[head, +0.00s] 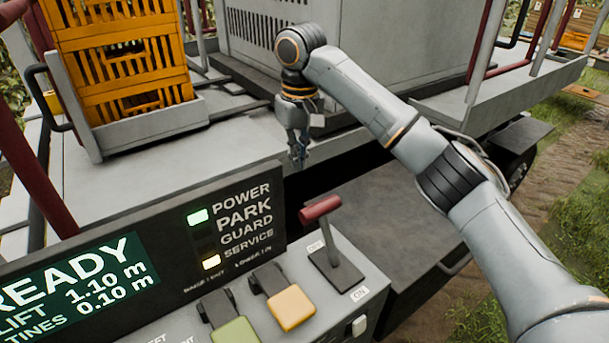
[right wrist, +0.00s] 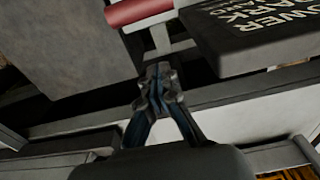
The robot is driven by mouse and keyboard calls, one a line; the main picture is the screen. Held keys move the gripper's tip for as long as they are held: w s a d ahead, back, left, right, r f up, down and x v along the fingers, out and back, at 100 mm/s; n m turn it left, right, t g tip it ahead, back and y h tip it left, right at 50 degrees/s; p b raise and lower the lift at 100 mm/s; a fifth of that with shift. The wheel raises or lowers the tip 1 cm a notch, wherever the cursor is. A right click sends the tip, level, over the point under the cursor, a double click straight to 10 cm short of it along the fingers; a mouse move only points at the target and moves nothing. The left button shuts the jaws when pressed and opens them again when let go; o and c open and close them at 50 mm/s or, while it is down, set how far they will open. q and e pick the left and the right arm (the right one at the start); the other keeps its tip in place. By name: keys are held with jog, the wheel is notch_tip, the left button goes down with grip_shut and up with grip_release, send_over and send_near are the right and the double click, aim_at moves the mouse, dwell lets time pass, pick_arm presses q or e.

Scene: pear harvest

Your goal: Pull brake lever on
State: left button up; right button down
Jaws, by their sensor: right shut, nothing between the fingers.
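The brake lever (head: 335,240) stands on the grey console, with a red cylindrical grip (head: 320,208) on a grey stem. An OFF label lies behind its base and an ON label in front of it. The red grip also shows at the top of the right wrist view (right wrist: 138,12). My right gripper (head: 299,160) points down beyond the lever, apart from it, over the machine's deck. Its fingers are together and empty, as the right wrist view (right wrist: 158,75) also shows. My left gripper is not in the head view.
A yellow paddle (head: 291,307) and a green paddle (head: 236,332) sit left of the lever. Orange crates (head: 135,70) stand at the upper left. A dark flat surface (head: 385,215) lies right of the console.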

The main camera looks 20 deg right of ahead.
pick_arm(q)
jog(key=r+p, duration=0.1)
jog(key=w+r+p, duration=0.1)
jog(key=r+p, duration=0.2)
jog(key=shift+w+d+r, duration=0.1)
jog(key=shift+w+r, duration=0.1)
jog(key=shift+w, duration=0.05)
pick_arm(e)
jog(key=s+d+f, duration=0.1)
jog(key=s+f, duration=0.2)
jog(key=f, duration=0.5)
jog(key=shift+s+d, duration=0.15)
